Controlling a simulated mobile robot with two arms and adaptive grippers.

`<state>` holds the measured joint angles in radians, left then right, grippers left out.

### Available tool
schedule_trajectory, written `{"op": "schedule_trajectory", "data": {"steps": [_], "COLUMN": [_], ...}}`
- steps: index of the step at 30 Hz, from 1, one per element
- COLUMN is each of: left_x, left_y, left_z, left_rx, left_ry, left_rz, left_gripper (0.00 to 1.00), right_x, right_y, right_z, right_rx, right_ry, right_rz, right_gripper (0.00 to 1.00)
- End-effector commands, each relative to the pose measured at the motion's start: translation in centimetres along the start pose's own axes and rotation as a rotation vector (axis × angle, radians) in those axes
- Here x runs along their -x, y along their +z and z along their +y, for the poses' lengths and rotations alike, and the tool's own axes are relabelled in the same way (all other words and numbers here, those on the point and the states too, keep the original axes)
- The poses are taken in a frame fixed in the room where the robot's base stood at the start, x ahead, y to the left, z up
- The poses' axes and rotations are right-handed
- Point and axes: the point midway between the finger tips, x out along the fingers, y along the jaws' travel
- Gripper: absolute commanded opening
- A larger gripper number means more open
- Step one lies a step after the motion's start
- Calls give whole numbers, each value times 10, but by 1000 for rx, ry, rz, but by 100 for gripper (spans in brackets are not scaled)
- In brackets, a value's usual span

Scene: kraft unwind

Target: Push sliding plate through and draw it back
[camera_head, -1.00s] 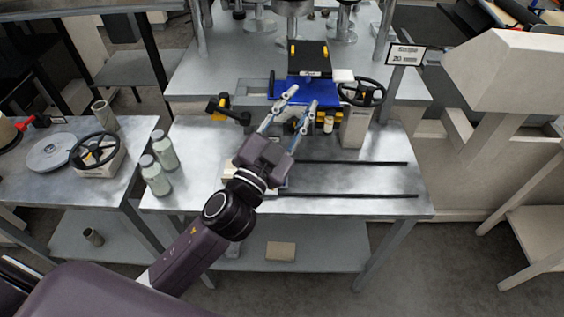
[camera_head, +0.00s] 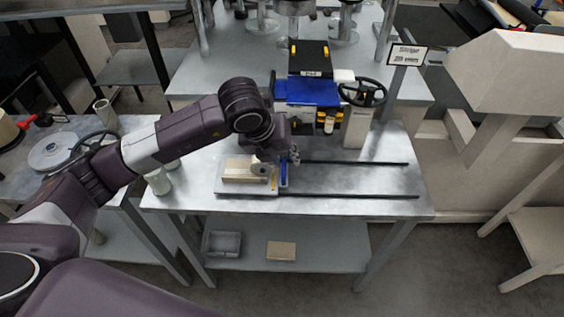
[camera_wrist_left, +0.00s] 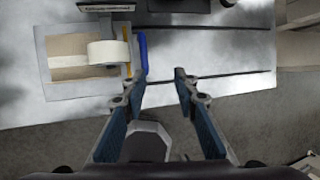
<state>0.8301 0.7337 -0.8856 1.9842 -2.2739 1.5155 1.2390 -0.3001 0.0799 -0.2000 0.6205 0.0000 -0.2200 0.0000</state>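The sliding plate (camera_head: 232,190) lies at the left end of the black rails on the table, with a pale tan block (camera_head: 240,170) on it. In the left wrist view the plate (camera_wrist_left: 43,75) shows at upper left with a white roll (camera_wrist_left: 102,53). A blue upright handle (camera_head: 284,174) is at the plate's right edge; it also shows in the left wrist view (camera_wrist_left: 143,52). My left gripper (camera_wrist_left: 160,78) is open and empty, its left fingertip close to the handle; contact cannot be told. In the head view the left gripper (camera_head: 291,156) is partly hidden. My right gripper is not in view.
Two black rails (camera_head: 350,196) run right across the clear table top. Behind stands a blue-topped machine (camera_head: 312,92) with a black handwheel (camera_head: 362,92) and a sign (camera_head: 407,55). A glass jar (camera_head: 158,182) stands at the table's left.

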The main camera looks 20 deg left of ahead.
Motion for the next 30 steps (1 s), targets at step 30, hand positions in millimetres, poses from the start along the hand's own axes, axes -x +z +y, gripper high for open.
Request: {"op": "schedule_trajectory", "data": {"steps": [30], "left_x": [-74], "left_y": [17], "left_z": [28], "left_rx": [18], "left_ry": [81], "left_rz": [-39], "left_gripper": [27], "right_x": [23], "right_y": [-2], "right_z": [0], "right_rx": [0], "right_ry": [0], "right_rz": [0], "right_gripper": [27]}}
